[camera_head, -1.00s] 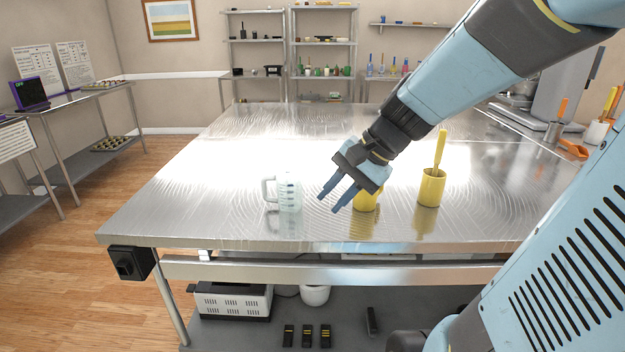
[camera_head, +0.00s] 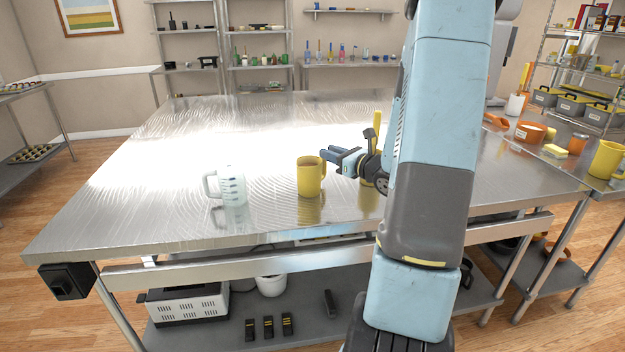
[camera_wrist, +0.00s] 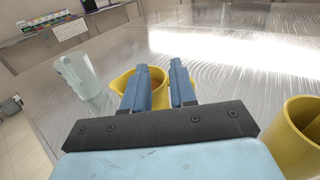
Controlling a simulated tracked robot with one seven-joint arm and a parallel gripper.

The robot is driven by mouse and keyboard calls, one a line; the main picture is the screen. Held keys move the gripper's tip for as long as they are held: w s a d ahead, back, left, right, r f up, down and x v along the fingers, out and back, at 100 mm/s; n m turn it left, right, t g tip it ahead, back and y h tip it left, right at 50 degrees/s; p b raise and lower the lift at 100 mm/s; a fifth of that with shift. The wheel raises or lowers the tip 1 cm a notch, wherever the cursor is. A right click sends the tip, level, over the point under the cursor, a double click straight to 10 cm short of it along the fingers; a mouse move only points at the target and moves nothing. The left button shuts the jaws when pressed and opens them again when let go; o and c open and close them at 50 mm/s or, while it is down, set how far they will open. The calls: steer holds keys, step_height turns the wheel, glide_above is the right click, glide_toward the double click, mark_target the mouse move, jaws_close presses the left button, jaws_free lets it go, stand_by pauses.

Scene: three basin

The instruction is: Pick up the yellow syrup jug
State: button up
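The yellow syrup jug (camera_head: 309,180) stands upright on the metal table, left of my gripper (camera_head: 331,155). In the wrist view the jug (camera_wrist: 158,103) lies ahead of my two blue fingers and is partly hidden by them; its spout points left. My gripper (camera_wrist: 158,67) is open, with a gap between the fingers through which the jug shows. The fingers point at the jug's upper right side. I cannot tell whether they touch it.
A clear measuring jug (camera_head: 232,188) stands left of the yellow jug. A yellow holder (camera_head: 370,168) with a yellow utensil stands behind my wrist; it shows at the right of the wrist view (camera_wrist: 290,150). The table (camera_head: 130,205) is clear at left and back.

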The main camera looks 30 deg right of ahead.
steer(key=d+f+m+h, duration=0.2)
steer(key=d, duration=0.1)
glide_toward(324, 171)
steer(key=w, duration=0.3)
steer(key=shift+f+t, duration=0.4)
steer(key=shift+w+a+r, duration=0.15)
steer(key=shift+w+a, duration=0.05)
steer(key=shift+w, duration=0.5)
steer(key=shift+x, duration=3.1)
jaws_close()
